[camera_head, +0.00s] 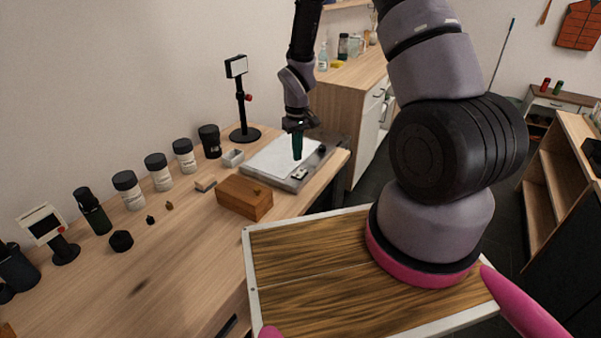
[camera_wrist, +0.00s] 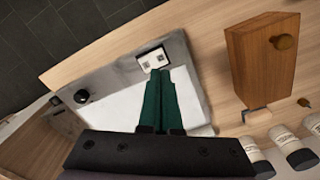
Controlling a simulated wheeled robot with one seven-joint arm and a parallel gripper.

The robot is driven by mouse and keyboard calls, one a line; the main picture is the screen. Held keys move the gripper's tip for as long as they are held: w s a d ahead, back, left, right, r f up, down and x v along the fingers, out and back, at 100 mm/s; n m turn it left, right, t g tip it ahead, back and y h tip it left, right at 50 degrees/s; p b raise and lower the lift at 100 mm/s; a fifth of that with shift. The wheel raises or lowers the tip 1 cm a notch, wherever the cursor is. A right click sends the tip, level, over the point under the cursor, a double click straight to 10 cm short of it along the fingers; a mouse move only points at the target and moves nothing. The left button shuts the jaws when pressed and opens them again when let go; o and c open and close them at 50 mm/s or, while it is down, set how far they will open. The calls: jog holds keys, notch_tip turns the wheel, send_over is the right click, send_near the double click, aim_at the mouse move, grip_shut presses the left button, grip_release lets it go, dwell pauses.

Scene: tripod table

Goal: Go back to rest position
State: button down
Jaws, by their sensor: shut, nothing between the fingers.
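My gripper (camera_head: 298,154) has dark green fingers pressed together, with nothing held between them. It points down over a grey tray-like board (camera_head: 267,178) with a white sheet (camera_head: 276,160) on it, at the far end of the wooden table. In the wrist view my gripper (camera_wrist: 165,78) is shut above the white surface. Its tips appear close to a small white block with dark marks (camera_wrist: 152,59); I cannot tell whether they touch it.
A wooden box (camera_head: 244,198) stands in front of the board. Several white jars with black lids (camera_head: 161,172) line the wall side. A black stand with a small screen (camera_head: 240,98) rises behind the board. A wooden cabinet (camera_head: 344,120) stands beyond the table.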

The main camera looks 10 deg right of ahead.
jog(key=shift+r, duration=0.65)
jog(key=s+d+r+m+t, duration=0.2)
jog(key=r, duration=1)
jog(key=s+d+r+m+t, duration=0.1)
jog(key=s+d+r, duration=0.1)
jog(key=r, duration=1)
jog(key=s+d+r+m+t+y, duration=0.1)
jog(key=s+r+m+t, duration=0.3)
jog(key=s+r, duration=1.2)
jog(key=shift+s+d+r+y, duration=0.2)
jog(key=shift+s+d+y, duration=0.2)
jog(key=shift+s+y, duration=0.15)
